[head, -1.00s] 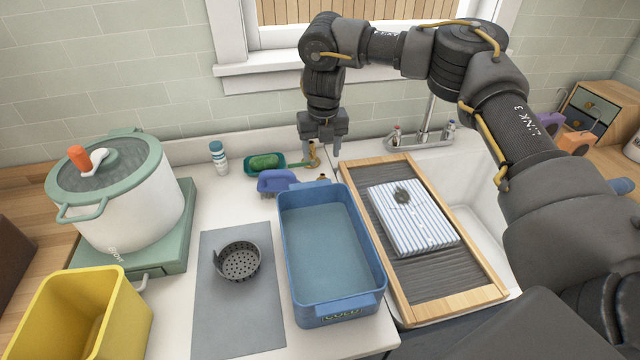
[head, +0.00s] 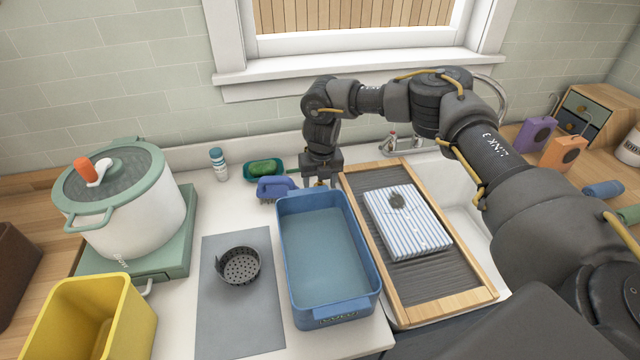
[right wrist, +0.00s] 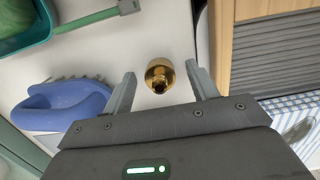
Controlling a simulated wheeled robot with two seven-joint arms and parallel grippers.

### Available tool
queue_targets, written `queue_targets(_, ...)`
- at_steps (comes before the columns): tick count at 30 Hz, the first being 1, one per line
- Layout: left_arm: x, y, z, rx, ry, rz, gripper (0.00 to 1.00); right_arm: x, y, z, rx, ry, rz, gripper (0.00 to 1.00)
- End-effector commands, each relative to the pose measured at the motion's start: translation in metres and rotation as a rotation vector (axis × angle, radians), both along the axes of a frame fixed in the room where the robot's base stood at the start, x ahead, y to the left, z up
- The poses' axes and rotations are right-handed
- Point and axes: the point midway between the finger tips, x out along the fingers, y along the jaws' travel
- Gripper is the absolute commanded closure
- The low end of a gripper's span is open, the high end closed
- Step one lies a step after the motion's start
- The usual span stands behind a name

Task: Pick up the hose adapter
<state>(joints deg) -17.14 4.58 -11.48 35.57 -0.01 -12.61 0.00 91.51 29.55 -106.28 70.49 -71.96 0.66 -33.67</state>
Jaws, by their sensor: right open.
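The hose adapter (right wrist: 160,75) is a small brass fitting standing on the white counter. In the right wrist view it lies between the two fingertips of my right gripper (right wrist: 162,84), which is open with a gap on each side of it. My left gripper is in neither current view.
A blue brush (right wrist: 62,105) lies close to the left of the gripper. A green dish (head: 263,168), a blue tub (head: 374,282) and a wood-framed washboard (head: 455,305) with a striped folded towel (head: 408,225) surround the spot.

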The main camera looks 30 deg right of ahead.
Motion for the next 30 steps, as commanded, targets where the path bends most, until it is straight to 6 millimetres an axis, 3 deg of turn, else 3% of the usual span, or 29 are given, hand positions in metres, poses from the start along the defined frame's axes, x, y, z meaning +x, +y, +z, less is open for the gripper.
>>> queue_targets(8,-0.0001,-0.0002,0.0007,0.0,0.0,0.0,0.24,0.0006,-0.0001,-0.0045,0.001,-0.001,0.0,0.42)
queue_targets(19,-0.0004,-0.0001,0.0007,0.0,0.001,0.001,0.24,0.0006,-0.0003,-0.004,0.0,-0.001,0.0,0.89)
queue_targets(30,-0.0008,-0.0001,0.0059,0.0,0.001,0.001,0.24,0.0007,-0.0003,0.0021,0.001,-0.001,0.0,0.9)
